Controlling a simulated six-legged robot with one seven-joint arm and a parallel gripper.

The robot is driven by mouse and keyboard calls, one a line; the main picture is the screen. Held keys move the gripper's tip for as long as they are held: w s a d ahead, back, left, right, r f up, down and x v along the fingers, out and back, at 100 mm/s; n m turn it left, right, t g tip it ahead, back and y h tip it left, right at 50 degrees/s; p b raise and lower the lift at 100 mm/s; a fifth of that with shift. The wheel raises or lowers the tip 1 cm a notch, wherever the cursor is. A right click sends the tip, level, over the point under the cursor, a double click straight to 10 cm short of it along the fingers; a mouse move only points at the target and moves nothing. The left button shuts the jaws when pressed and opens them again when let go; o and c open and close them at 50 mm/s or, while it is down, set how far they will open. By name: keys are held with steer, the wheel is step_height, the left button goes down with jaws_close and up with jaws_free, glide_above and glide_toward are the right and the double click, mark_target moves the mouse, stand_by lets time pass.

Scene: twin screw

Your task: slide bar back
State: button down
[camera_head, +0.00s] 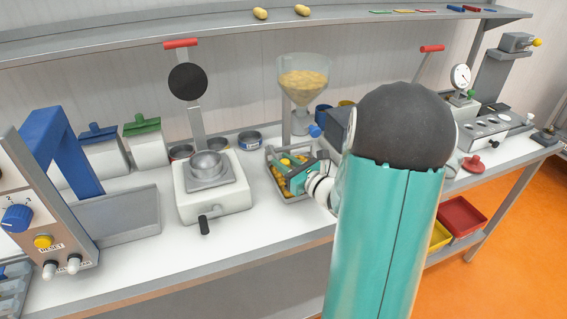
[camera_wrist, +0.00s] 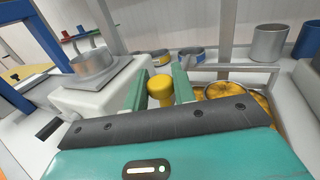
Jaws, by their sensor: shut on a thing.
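My gripper (camera_head: 288,165) is over the left part of a grey frame (camera_head: 303,195) below the clear hopper. In the wrist view, my gripper's two teal fingers (camera_wrist: 160,78) stand on either side of a yellow knob (camera_wrist: 160,90) and are shut on it. The knob's lower end and whatever it is fixed to are hidden behind my gripper's dark front edge. A thin grey metal bar (camera_wrist: 235,68) runs across the back of the frame, right of the fingers. I cannot tell whether the knob belongs to this bar. Yellow-orange pieces (camera_wrist: 262,101) lie inside the frame.
The clear hopper (camera_head: 303,82) with yellow pieces stands just behind my gripper. A white scale-like unit with a metal bowl (camera_head: 207,164) stands close on the left. Small round tins (camera_head: 249,140) sit behind. A raised shelf (camera_head: 210,35) runs along the back.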

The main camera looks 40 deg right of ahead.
steer(key=shift+a, duration=0.3)
steer(key=c, duration=1.2)
jaws_free()
steer(key=shift+d, duration=0.1)
steer(key=shift+s+d, duration=0.1)
steer(key=shift+s, duration=0.1)
steer(key=s, duration=0.4)
steer(key=s+d, duration=0.1)
steer(key=s, duration=0.8)
steer(key=shift+s+d, duration=0.1)
steer(key=shift+d, duration=0.3)
